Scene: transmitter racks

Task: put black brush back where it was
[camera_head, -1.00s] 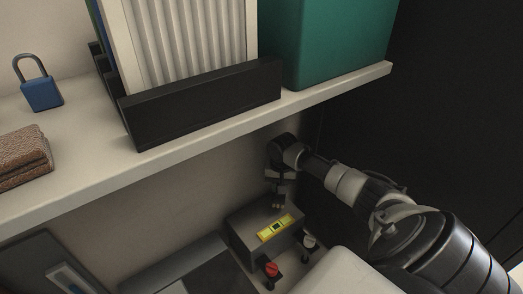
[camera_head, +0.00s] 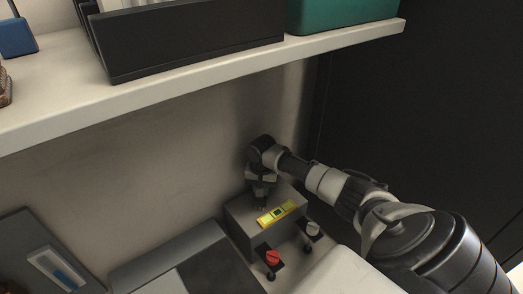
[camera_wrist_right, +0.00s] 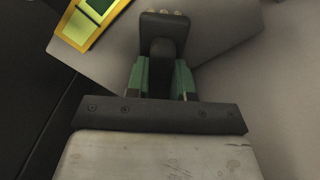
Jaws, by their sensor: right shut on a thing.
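My right gripper (camera_head: 261,190) points down at the rear of a grey box (camera_head: 240,232) below the shelf. In the right wrist view my right gripper (camera_wrist_right: 161,80) has its green fingers shut on the black brush (camera_wrist_right: 164,30), a dark piece with a wide head and pale tips at its far end. The brush's head is over or against the grey box top; I cannot tell whether it touches. In the head view the brush is small and mostly hidden by the gripper. My left gripper is not in view.
The white shelf (camera_head: 200,72) overhangs behind, holding a black file holder (camera_head: 190,42) and a teal bin (camera_head: 345,12).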

